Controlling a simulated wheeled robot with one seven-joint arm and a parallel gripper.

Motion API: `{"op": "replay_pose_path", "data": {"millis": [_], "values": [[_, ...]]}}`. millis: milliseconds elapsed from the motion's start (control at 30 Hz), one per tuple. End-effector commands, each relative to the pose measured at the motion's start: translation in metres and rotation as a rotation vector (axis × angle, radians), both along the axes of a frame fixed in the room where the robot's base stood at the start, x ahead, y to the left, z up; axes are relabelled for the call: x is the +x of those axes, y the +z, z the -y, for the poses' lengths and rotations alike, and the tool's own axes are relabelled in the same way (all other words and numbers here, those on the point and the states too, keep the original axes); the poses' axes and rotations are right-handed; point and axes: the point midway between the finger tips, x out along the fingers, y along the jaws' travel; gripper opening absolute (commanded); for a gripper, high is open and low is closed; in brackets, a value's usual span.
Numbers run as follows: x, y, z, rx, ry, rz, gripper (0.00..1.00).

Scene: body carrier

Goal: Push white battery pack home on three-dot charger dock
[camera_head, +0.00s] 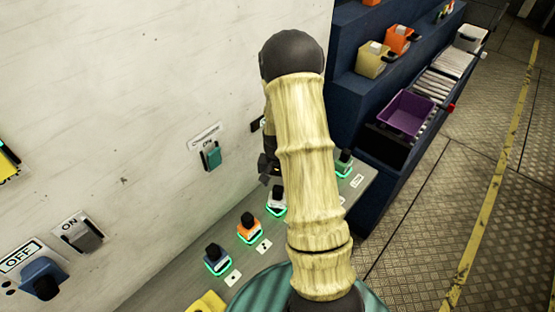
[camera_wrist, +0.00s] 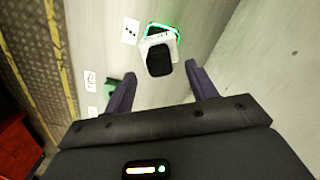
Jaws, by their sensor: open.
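The white battery pack (camera_wrist: 165,39) with its black top knob stands on a green-lit charger dock (camera_wrist: 176,28) in the wrist view. A label card (camera_wrist: 130,31) with three dots lies beside that dock. The pack also shows in the head view (camera_head: 277,195), partly beside my arm. My gripper (camera_wrist: 161,70) is open, with its two dark fingers apart and the pack's black knob ahead between them. In the head view my gripper (camera_head: 268,170) is largely hidden behind my arm, just above the pack. I cannot tell whether the pack is fully seated.
An orange pack (camera_head: 249,232) and a blue pack (camera_head: 217,260) stand on docks to the left, a green pack (camera_head: 344,162) to the right. A wall with switches (camera_head: 211,156) runs behind the bench. Shelves with a purple crate (camera_head: 405,114) stand right; the floor beyond is clear.

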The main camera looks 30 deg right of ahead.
Motion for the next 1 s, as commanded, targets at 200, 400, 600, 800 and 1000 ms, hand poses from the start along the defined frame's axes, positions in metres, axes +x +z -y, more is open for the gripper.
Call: {"op": "replay_pose_path", "data": {"millis": [200, 400, 600, 800, 1000], "values": [[0.0, 0.034, 0.0, -0.001, 0.0, 0.004, 0.57], [0.001, 0.069, 0.0, -0.002, 0.0, 0.007, 0.57], [0.001, 0.103, 0.0, -0.001, 0.0, 0.004, 0.57], [0.0, 0.119, 0.0, -0.001, 0.0, 0.001, 0.57], [-0.001, 0.12, 0.0, 0.001, 0.0, -0.001, 0.57]]}}
